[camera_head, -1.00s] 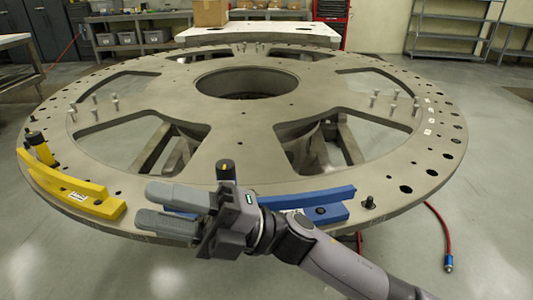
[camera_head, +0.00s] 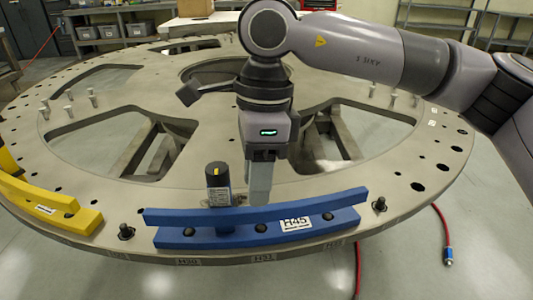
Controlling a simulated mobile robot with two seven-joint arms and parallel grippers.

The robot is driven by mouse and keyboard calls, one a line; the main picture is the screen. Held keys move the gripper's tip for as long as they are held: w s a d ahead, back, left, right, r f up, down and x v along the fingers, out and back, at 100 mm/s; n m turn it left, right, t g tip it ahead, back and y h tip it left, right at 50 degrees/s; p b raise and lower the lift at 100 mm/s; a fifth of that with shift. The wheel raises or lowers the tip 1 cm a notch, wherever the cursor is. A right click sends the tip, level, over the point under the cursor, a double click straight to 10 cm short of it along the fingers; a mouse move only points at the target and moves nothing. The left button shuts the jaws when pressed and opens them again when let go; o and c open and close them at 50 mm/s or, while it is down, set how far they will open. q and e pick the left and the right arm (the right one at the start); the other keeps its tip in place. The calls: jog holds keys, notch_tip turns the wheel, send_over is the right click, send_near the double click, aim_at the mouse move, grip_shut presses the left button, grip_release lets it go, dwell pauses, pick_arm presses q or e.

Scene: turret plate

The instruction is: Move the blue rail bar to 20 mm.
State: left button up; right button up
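The blue rail bar (camera_head: 340,203) lies along the near edge of the round grey turret plate (camera_head: 400,205), above a blue lower piece with a white "H45" label. A black cylindrical knob (camera_head: 217,180) with a yellow mark stands upright at the bar's rear side, left of its middle. My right gripper (camera_head: 259,190) points straight down just right of the knob. Its fingertips are at the bar's far side and their lower ends are close to or behind its top edge; contact cannot be told. The fingers overlap in this view, so their gap is hidden. My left gripper is not in view.
A yellow rail (camera_head: 55,203) sits on the plate at the left. Black pegs (camera_head: 126,231) and (camera_head: 379,204) stand on either side of the blue assembly. Small upright pins and large cut-outs dot the plate. A red hose (camera_head: 443,233) lies on the floor at the right.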

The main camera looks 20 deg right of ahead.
aim_at(270, 207)
jog(key=d, duration=0.1)
jog(key=w+d+r+t+h, duration=0.1)
jog(key=shift+w+d+r, duration=0.15)
jog(key=shift+w+d, duration=0.15)
jog(key=shift+f+b, duration=0.85)
jog(key=shift+f, duration=0.15)
notch_tip(270, 207, down, 3)
jog(key=shift+r+b, duration=0.2)
jog(key=shift+b, duration=0.7)
notch_tip(270, 207, down, 3)
jog(key=b, duration=0.2)
jog(key=shift+f+b, duration=0.15)
jog(key=shift+b, duration=0.15)
jog(key=shift+f+b, duration=0.4)
jog(key=shift+f, duration=0.1)
grip_shut()
